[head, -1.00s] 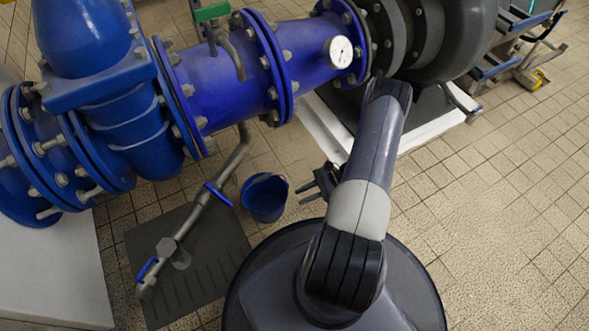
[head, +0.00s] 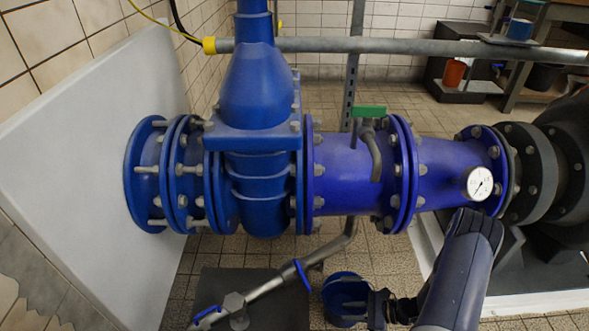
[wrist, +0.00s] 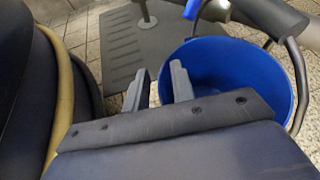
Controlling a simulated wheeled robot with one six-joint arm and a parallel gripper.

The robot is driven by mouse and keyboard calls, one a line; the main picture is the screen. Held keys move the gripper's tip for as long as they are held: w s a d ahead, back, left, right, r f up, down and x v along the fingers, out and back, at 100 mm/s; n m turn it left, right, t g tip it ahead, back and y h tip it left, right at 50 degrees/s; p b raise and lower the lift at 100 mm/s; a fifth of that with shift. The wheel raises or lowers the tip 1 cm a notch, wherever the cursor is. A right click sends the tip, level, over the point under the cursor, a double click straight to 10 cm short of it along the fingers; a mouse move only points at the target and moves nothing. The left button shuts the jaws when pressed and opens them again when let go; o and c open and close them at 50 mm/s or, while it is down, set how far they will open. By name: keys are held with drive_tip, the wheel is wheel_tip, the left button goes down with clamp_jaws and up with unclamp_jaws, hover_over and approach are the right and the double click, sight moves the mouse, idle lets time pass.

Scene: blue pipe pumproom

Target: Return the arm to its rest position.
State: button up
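My arm (head: 455,275) rises from the bottom edge at the right of the head view and folds back down at the elbow. My gripper (head: 378,305) is small and dark there, just right of the blue bucket (head: 343,292) and partly cut off by the bottom edge. In the wrist view, the two grey fingers of my gripper (wrist: 160,82) stand apart with nothing between them. The blue bucket (wrist: 222,82) is just beyond them to the right, and its inside looks empty. I cannot tell whether the fingers touch it.
A blue valve and pipe line (head: 265,160) crosses ahead, with a gauge (head: 480,183) near my arm's elbow. A thin pipe with blue handles (head: 265,288) runs above a dark mat (head: 215,285). A white wall block (head: 90,150) stands left. A grey pipe (head: 400,45) crosses behind.

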drive_tip(key=shift+r, duration=0.4)
drive_tip(key=shift+f, duration=0.15)
